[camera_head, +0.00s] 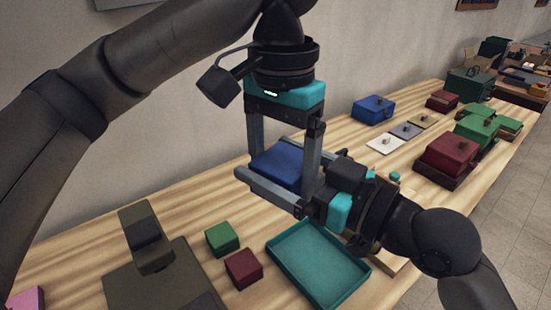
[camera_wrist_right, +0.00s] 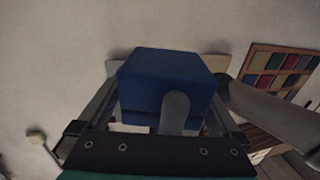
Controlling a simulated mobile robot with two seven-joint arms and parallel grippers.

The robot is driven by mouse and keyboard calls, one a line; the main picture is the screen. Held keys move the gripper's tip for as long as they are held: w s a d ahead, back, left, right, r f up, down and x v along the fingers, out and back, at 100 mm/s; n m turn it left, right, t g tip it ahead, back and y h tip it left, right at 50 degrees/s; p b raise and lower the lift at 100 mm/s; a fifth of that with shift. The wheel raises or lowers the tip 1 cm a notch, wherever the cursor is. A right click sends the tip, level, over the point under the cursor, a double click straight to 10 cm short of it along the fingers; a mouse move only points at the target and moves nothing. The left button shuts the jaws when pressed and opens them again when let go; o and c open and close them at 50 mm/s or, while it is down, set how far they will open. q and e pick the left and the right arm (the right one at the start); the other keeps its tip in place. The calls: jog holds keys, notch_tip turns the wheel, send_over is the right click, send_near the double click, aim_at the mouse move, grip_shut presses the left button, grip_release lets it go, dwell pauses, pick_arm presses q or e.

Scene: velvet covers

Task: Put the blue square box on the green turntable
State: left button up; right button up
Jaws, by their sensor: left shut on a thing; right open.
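A blue square box (camera_head: 278,168) hangs above the table in the middle of the head view. My left gripper (camera_head: 284,182) points down from above and is shut on the box. My right gripper (camera_head: 262,166) comes in from the right, open, with its fingers lying along either side of the box; whether they touch it I cannot tell. In the right wrist view the box (camera_wrist_right: 160,75) sits between the right fingers, with a grey finger of my left gripper in front of it. I cannot make out a green turntable with certainty.
Below are a teal tray (camera_head: 312,262), a green cube (camera_head: 222,238), a dark red cube (camera_head: 243,268) and an olive stand (camera_head: 165,280). Farther back stand another blue box (camera_head: 374,109), flat tiles (camera_head: 385,144), a red box (camera_head: 447,155) and a green box (camera_head: 477,130).

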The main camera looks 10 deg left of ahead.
jog(key=shift+c, duration=0.2)
jog(key=shift+w, duration=0.15)
jog(key=c, duration=1.1)
pick_arm(q)
jog(key=o, duration=1.2)
pick_arm(e)
jog(key=shift+c, duration=0.5)
pick_arm(q)
jog(key=shift+o, duration=0.2)
jog(key=shift+r, duration=0.1)
